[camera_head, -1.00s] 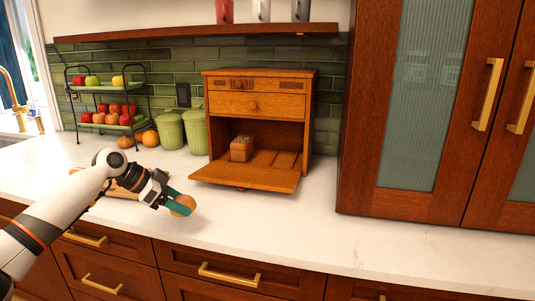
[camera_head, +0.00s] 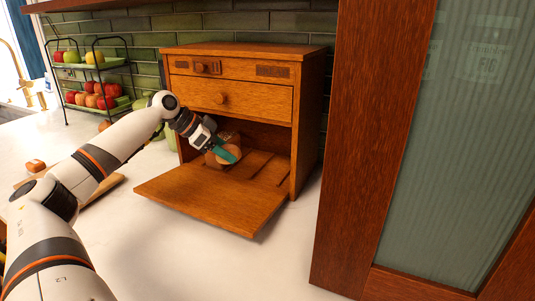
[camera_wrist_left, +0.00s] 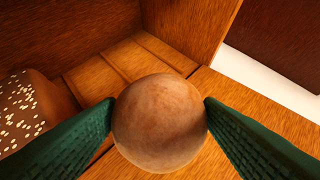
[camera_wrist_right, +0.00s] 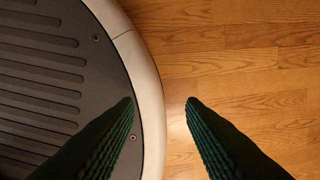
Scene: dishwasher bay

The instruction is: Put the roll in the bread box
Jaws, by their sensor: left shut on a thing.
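The roll (camera_wrist_left: 160,122) is round and brown. My left gripper (camera_head: 226,152) is shut on it, with a green finger on each side in the left wrist view. The roll (camera_head: 228,155) is at the open lower compartment of the wooden bread box (camera_head: 230,98), above its slatted floor. Whether it touches the floor I cannot tell. The bread box's front flap (camera_head: 215,195) is down on the counter. A seeded loaf (camera_wrist_left: 32,108) lies inside, left of the roll and partly hidden by my gripper in the head view. My right gripper (camera_wrist_right: 160,105) is open and empty over the wooden floor.
A tiered fruit rack (camera_head: 92,80) stands at the back left. A wooden board (camera_head: 95,190) with a small brown item (camera_head: 35,165) lies left on the counter. A tall cabinet (camera_head: 370,150) with a glass door stands to the right. Free counter lies in front of the flap.

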